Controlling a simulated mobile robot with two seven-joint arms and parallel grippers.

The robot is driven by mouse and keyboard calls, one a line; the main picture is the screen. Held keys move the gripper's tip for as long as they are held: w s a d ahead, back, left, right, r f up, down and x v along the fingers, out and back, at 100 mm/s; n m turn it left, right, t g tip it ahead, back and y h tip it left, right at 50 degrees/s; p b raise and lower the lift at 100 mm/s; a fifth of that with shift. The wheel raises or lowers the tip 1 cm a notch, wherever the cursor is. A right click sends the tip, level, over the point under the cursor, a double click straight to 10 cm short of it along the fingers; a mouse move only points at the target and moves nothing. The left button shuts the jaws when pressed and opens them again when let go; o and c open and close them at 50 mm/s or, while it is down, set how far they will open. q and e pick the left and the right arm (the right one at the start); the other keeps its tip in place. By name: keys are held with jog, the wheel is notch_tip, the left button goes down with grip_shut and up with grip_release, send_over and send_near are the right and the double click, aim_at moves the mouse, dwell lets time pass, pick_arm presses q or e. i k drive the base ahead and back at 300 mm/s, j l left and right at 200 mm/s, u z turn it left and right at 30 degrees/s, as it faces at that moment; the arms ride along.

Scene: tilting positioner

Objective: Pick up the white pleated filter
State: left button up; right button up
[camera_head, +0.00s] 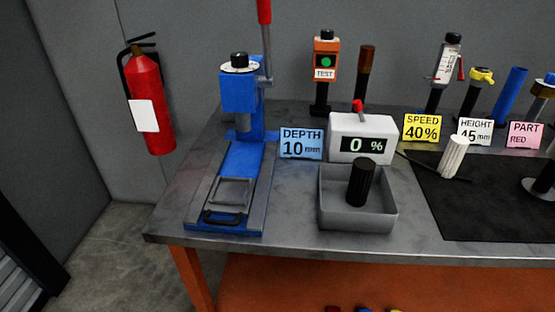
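The white pleated filter (453,157) is a ribbed white cylinder. It stands slightly tilted on or just above the back part of a black mat (477,212) on the right side of the bench, behind the mat's middle. A thin dark rod or cable lies by its base. Nothing holds it. Neither of my grippers shows in this view.
A grey bin (334,214) holding a dark ribbed cylinder (361,182) stands left of the mat. Behind it is a display box (378,138) reading 0 %. A blue press (239,160) stands at left. A round dark-and-metal fixture (541,189) is at right.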

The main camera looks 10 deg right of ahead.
aim_at(457, 147)
jog(key=z, duration=1.4)
jog(key=i+l, duration=0.1)
jog(key=l, duration=0.5)
jog(key=i+l, duration=0.1)
jog(key=l, duration=0.5)
